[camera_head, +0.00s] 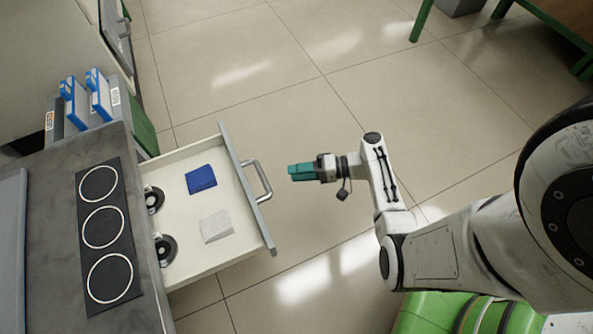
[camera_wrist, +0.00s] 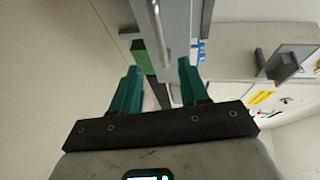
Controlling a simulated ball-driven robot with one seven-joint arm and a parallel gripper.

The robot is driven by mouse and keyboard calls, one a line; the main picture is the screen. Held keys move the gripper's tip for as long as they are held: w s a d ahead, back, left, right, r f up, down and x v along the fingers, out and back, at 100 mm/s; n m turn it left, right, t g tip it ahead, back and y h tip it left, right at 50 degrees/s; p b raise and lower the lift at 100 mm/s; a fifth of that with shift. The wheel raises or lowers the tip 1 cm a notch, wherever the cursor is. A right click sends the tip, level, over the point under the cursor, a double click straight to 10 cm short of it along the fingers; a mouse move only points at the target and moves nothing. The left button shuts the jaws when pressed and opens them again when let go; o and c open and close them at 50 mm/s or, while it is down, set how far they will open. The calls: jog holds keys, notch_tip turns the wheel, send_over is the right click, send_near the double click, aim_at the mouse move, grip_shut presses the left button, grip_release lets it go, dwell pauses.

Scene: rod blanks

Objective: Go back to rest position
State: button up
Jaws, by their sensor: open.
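My gripper (camera_head: 291,172) has teal fingers and is out in front of the open drawer, a short way to the right of its metal handle (camera_head: 262,180). In the wrist view my gripper (camera_wrist: 160,92) shows its two teal fingers spread apart with nothing between them. The drawer handle (camera_wrist: 158,22) appears in that view beyond the fingers, near the top. The gripper does not appear to touch the handle. My white arm reaches in from the right of the head view.
The open drawer (camera_head: 235,180) holds a blue cloth-like item (camera_head: 201,179), a whitish one (camera_head: 216,226) and two dark round items at its left. A counter with a black three-ring panel (camera_head: 104,228) stands left. Blue-and-white boxes (camera_head: 98,95) stand behind. Tiled floor is clear above my arm.

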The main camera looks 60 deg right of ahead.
dwell(0.4)
jog(key=s+a+n+g+h, duration=0.3)
jog(key=s+a+n+g, duration=0.5)
jog(key=a+g, duration=0.3)
jog(key=s+r+n+g+h+p, duration=0.1)
jog(key=r+h+p, duration=0.4)
jog(key=r+p, duration=2.9)
notch_tip(320, 180, up, 10)
jog(key=shift+s+r+n+g, duration=0.1)
jog(key=shift+s+n+g, duration=0.3)
jog(key=shift+s+n, duration=0.6)
jog(key=shift+s, duration=0.25)
